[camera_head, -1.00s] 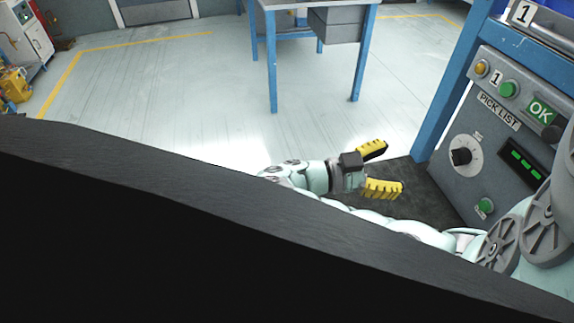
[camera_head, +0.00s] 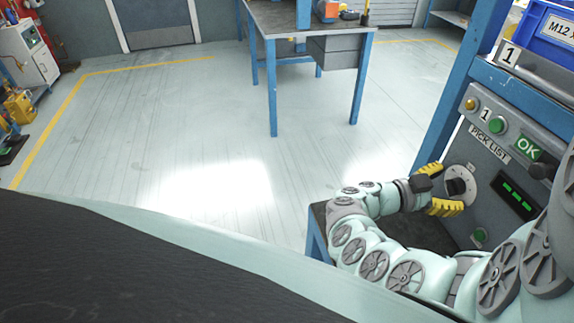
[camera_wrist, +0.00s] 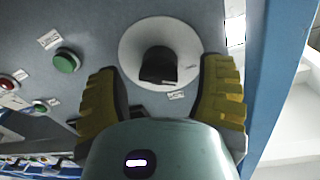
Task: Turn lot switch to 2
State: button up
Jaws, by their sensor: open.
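The lot switch is a black knob (camera_head: 456,187) on a round white dial on the grey panel in the head view. It also shows in the wrist view as a black knob (camera_wrist: 158,66) on its white dial (camera_wrist: 187,45), with small labels too blurred to read. My gripper (camera_head: 450,190) is open, with yellow ribbed fingers. In the wrist view my gripper (camera_wrist: 160,95) has one finger on each side of the dial, and the knob lies between and a little beyond the fingertips. I see no contact with the knob.
A green button (camera_wrist: 67,61) sits left of the dial in the wrist view. A blue post (camera_head: 450,105) stands beside the panel. Open floor lies left.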

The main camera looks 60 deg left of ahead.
jog(key=shift+w+d, duration=0.25)
jog(key=shift+w, duration=0.3)
jog(key=shift+c, duration=0.2)
jog(key=shift+f, duration=0.1)
grip_shut()
